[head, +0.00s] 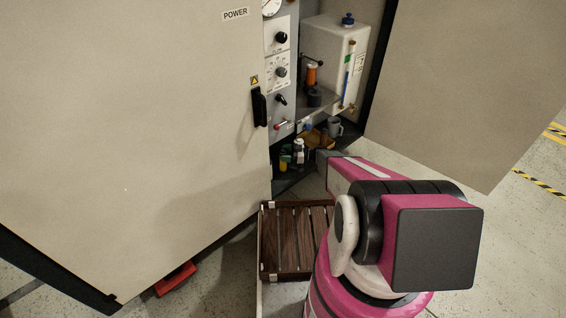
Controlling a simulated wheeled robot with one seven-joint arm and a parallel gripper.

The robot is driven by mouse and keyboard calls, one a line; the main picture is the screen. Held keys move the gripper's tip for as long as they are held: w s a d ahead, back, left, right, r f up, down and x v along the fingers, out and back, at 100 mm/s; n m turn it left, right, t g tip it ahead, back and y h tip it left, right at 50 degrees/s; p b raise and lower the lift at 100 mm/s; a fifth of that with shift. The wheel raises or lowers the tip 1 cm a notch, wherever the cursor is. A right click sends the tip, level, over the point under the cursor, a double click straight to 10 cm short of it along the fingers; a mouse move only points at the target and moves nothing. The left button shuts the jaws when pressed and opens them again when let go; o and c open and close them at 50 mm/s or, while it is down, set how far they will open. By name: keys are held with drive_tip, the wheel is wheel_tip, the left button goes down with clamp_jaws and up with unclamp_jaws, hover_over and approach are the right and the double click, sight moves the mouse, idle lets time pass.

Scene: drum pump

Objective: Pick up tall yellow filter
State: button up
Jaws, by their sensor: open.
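A small yellow cylinder (285,162) stands low in the open cabinet, left of a white bottle with a dark cap (299,150). It may be the tall yellow filter, but it is too small to be sure. A taller orange cylinder (311,75) stands on the shelf above, at a dark fitting. My arm reaches into the cabinet from the lower right. My gripper (322,157) is at its far end, just right of the white bottle and apart from the yellow cylinder. It is open; its fingertips are mostly hidden or too small to make out.
An orange-yellow item (319,139) and a grey mug (335,127) are behind my gripper. A white tank (335,55) fills the upper cabinet. Open doors (130,130) flank the opening on both sides. A slatted wooden tray (290,240) is in front, left of my arm.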

drive_tip(key=shift+a, duration=0.65)
drive_tip(key=shift+c, duration=0.3)
drive_tip(key=c, duration=1.2)
drive_tip(key=shift+r, duration=0.1)
